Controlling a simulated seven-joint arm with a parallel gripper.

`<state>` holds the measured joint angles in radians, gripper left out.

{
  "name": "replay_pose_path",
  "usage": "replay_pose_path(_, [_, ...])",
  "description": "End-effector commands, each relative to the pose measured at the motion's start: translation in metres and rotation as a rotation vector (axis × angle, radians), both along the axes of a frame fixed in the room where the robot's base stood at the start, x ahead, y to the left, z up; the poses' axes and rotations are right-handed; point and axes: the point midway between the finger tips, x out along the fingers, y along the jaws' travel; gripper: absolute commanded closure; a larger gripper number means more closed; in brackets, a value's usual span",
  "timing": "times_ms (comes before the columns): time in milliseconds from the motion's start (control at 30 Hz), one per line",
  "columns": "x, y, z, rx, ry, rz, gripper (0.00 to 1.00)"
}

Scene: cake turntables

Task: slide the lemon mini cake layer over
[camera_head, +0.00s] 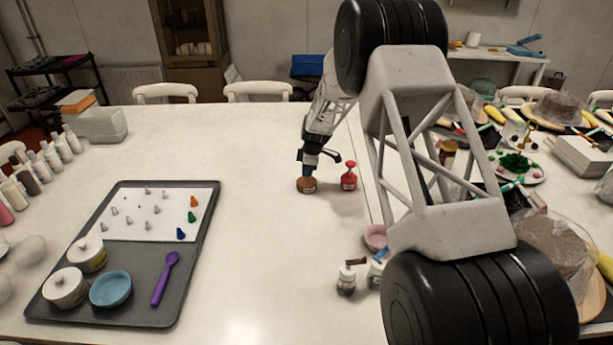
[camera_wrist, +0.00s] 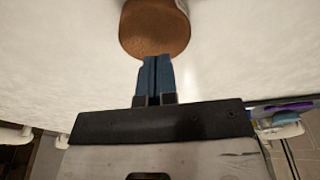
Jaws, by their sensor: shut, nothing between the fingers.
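A small round brown piece (camera_head: 306,185) stands on the white table under my gripper. It has a flat top and a pale patch on one side in the wrist view (camera_wrist: 152,32). I cannot tell for sure that it is the lemon mini cake layer; no plainly yellow layer shows. My gripper (camera_head: 309,166) points down at it, its blue fingers shut together with nothing between them. In the wrist view the fingertips (camera_wrist: 155,62) meet the near edge of the brown piece; I cannot tell whether they touch it.
A red bottle (camera_head: 349,177) stands close to the right of the brown piece. A pink bowl (camera_head: 376,237) and small bottles (camera_head: 346,279) are nearer the front. A dark tray (camera_head: 205,245) lies at left. The table between tray and gripper is clear.

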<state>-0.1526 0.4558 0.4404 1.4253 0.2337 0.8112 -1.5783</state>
Motion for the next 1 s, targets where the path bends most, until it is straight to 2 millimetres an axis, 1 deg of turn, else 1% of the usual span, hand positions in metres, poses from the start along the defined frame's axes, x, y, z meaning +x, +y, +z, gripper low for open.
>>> replay_pose_path(33, [0.0,-0.001,0.007,0.0,-0.001,0.0,1.0])
replay_pose_path(200, [-0.001,-0.005,0.028,-0.001,0.002,0.0,1.0])
replay_pose_path(400, [-0.001,-0.009,0.047,-0.001,0.004,0.0,1.0])
replay_pose_path(533, [-0.001,-0.01,0.052,-0.001,0.006,0.0,1.0])
replay_pose_path(800, [-0.001,-0.01,0.053,-0.001,0.006,0.0,1.0])
replay_pose_path(867, [-0.001,-0.01,0.053,-0.001,0.006,0.001,0.92])
replay_pose_path(1000, [-0.001,-0.01,0.052,-0.005,0.003,0.018,0.71])
